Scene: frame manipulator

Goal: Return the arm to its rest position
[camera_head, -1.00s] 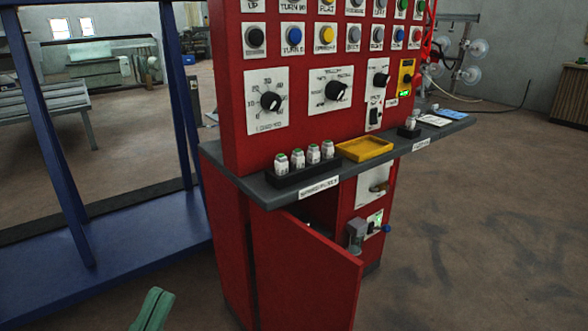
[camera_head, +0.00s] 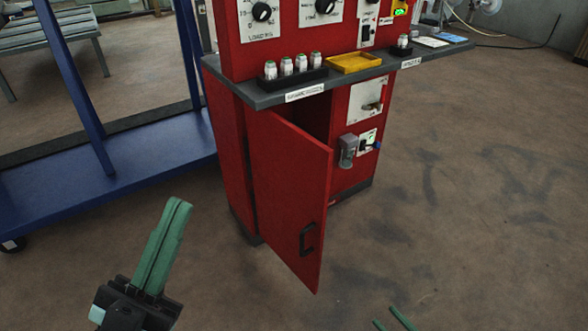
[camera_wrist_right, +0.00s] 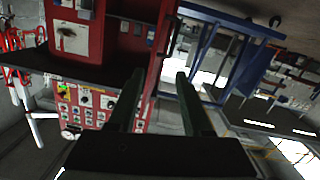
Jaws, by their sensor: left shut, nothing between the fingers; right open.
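My left gripper (camera_head: 178,204) shows at the lower left of the head view, its green fingers together with nothing between them. It is in front of the red cabinet, to the left of its door, and apart from it. My right gripper (camera_head: 386,318) shows only as two green fingertips at the bottom edge of the head view. In the right wrist view its two fingers (camera_wrist_right: 160,76) stand apart and hold nothing. Most of both arms is out of view.
The red cabinet (camera_head: 222,150) has its lower door (camera_head: 290,200) hanging open toward me. Its grey shelf (camera_head: 270,97) carries several small bottles (camera_head: 294,65) and a yellow tray (camera_head: 354,62). A blue frame (camera_head: 75,90) stands at left. The floor (camera_head: 470,230) at right is clear.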

